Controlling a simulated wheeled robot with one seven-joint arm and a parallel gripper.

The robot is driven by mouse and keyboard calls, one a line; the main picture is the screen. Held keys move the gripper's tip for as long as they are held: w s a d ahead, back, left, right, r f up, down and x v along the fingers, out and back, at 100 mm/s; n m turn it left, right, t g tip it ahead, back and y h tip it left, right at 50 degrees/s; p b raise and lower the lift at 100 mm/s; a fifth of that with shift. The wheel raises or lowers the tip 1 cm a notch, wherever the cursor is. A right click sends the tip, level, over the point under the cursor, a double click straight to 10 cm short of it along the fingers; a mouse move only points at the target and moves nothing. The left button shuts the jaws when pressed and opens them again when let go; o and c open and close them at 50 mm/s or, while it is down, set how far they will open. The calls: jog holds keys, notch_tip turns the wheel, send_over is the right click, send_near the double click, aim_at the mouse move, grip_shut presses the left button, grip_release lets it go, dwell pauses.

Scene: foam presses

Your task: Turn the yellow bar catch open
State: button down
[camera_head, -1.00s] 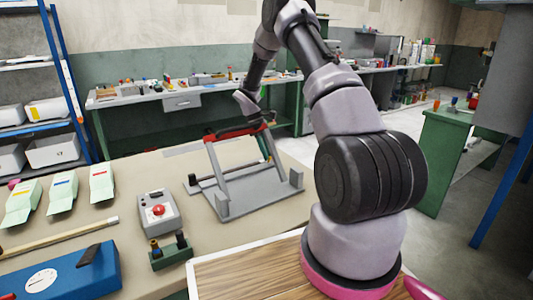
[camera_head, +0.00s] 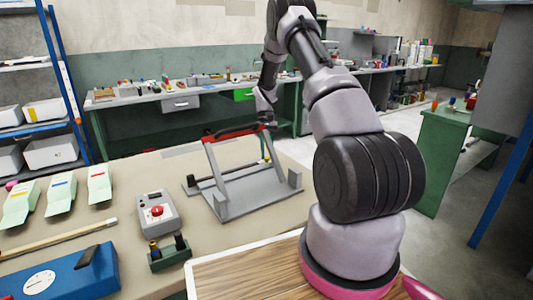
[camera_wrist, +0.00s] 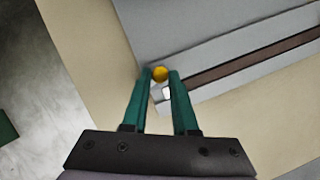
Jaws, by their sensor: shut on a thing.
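The foam press (camera_head: 236,207) stands on the bench with a grey base, a tilted grey frame and a black bar with red ends across its top. My gripper (camera_head: 267,124) is at the right end of that bar. In the wrist view, the yellow bar catch (camera_wrist: 160,74) shows as a small round yellow end between the green fingertips of my gripper (camera_wrist: 161,78). The fingers are shut on it, beside a grey surface with a brown strip (camera_wrist: 240,62). The catch cannot be made out in the head view.
A grey box with a red button (camera_head: 157,211), a green holder (camera_head: 169,254) and a blue box with a dial (camera_head: 65,276) lie left of the press. Bare bench lies behind the press.

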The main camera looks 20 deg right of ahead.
jog(key=shift+d+m+t+y, duration=0.15)
jog(key=shift+m+t+y, duration=0.35)
jog(key=shift+m, duration=1.2)
jog(key=c, duration=0.7)
grip_release()
jog(key=v, duration=1.1)
jog(key=shift+d+f, duration=0.1)
jog(key=shift+d, duration=0.05)
